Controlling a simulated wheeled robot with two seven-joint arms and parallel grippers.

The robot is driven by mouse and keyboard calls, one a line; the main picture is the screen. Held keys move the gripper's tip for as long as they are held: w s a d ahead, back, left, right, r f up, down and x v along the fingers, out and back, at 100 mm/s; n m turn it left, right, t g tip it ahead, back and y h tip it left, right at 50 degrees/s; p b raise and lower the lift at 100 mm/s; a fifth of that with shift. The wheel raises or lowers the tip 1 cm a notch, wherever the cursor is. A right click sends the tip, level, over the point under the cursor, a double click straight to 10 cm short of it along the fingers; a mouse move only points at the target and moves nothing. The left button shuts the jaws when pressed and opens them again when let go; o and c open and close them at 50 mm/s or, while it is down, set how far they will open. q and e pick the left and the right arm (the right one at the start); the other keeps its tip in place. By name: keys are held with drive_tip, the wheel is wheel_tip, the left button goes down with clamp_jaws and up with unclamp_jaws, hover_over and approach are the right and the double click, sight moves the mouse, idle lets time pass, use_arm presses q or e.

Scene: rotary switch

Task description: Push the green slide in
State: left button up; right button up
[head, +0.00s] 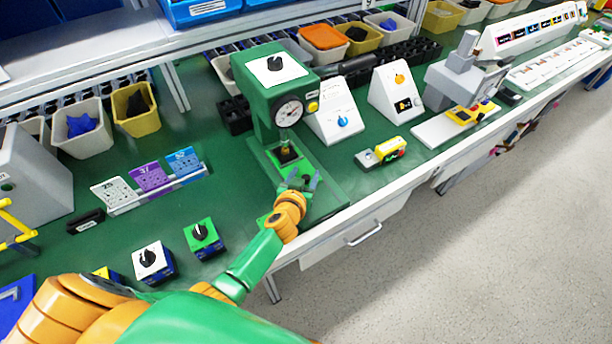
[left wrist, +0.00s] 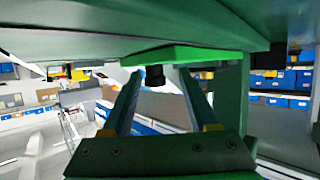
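The green press (head: 258,95) with a round gauge stands on the bench, its base running toward the front edge. In the left wrist view a bright green plate (left wrist: 190,55), which looks like the green slide, sits just ahead of my fingers with a small black block (left wrist: 154,76) under it. My left gripper (head: 301,179) is over the front of the press base, its two fingers apart with nothing between them. It also shows in the left wrist view (left wrist: 162,98), fingers pointing toward the plate. I cannot tell whether they touch it. My right gripper is not in view.
A white sloped box with a blue knob (head: 336,115) and a small yellow-topped device (head: 388,149) stand right of the press. Dial boxes, one green (head: 203,235) and one white (head: 151,260), stand left. A card rack (head: 152,183) is behind them. Bins line the back.

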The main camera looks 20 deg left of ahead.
use_arm(q)
drive_tip(key=p+v, duration=0.3)
drive_tip(key=v, duration=0.3)
drive_tip(key=shift+s+r, duration=0.15)
drive_tip(key=shift+s, duration=0.15)
drive_tip(key=shift+s+r, duration=0.1)
drive_tip(key=shift+s, duration=0.15)
